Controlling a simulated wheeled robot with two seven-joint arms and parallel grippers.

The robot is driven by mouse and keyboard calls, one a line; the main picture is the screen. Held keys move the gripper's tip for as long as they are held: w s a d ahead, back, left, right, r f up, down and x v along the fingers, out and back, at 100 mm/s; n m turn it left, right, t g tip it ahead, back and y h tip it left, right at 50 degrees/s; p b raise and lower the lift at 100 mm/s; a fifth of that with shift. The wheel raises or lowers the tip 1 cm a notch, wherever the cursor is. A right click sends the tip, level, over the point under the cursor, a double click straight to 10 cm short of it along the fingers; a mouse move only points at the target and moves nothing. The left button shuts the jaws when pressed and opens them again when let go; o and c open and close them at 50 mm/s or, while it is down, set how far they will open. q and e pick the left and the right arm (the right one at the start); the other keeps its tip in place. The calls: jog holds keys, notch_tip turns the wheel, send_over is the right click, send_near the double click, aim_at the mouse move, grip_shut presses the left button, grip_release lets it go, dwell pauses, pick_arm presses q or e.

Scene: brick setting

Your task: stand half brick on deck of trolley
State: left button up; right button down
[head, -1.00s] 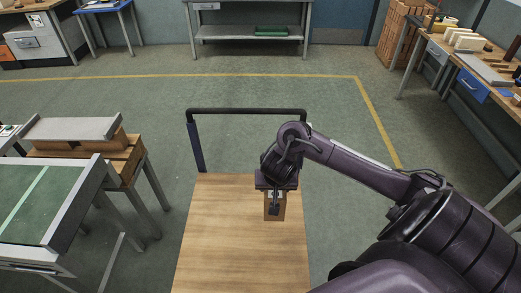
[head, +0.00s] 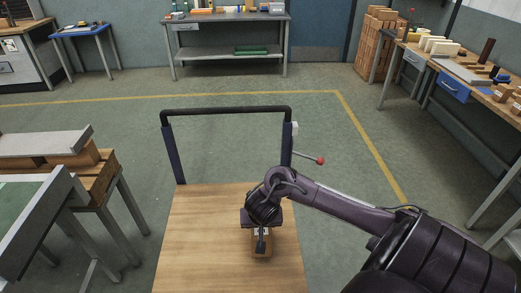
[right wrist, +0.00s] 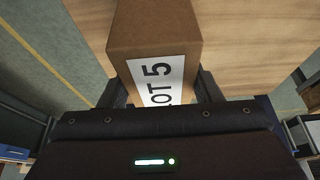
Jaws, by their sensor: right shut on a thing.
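The half brick (head: 262,251) is a brown block with a white label, partly reading "OT 5" in the right wrist view (right wrist: 150,35). My right gripper (head: 262,235) is shut on it, with one finger on each side in the right wrist view (right wrist: 160,88). The block is over the pale wooden deck (head: 200,235) of the trolley, right of the deck's middle. I cannot tell whether its underside touches the deck. The gripper hides the block's upper part in the head view. My left gripper is not in view.
The trolley's dark handle (head: 226,112) rises at the deck's far end, with a red-knobbed lever (head: 320,160) at its right. A bench (head: 40,145) stands left of the trolley, and a workbench (head: 455,75) at the far right. The deck's left part is clear.

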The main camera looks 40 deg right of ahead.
jog(key=shift+w+f, duration=0.1)
jog(key=shift+f, duration=0.7)
jog(key=shift+f, duration=0.1)
jog(key=shift+c, duration=2.2)
grip_release()
jog(key=p+v, duration=0.7)
jog(key=v, duration=0.4)
jog(key=shift+s+a+r+p, duration=0.2)
jog(key=shift+r+p, duration=0.35)
jog(key=shift+p, duration=0.25)
